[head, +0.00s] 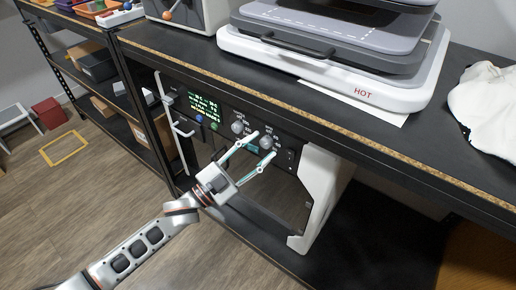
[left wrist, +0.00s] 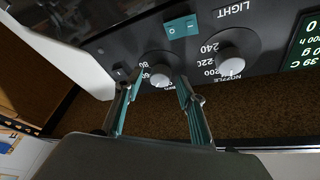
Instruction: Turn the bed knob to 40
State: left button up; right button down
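The control panel on the machine under the bench has two round knobs. The knob at right (head: 266,142) sits between the fingers of my left gripper (head: 264,145). In the left wrist view this knob (left wrist: 160,79) has 60 and 80 printed beside it, and its name is hidden. Its pointer setting cannot be read. My left gripper (left wrist: 159,78) is open, one teal finger on each side of the knob; contact is not clear. The other knob (head: 239,127), marked NOZZLE in the left wrist view (left wrist: 231,62), stands beside it. My right gripper is not in view.
A lit display (head: 203,107) is left of the knobs. The bench edge (head: 300,113) overhangs the panel. A press marked HOT (head: 352,88) and a white cloth (head: 488,108) are on top.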

pick_arm(q)
jog(key=v, duration=1.2)
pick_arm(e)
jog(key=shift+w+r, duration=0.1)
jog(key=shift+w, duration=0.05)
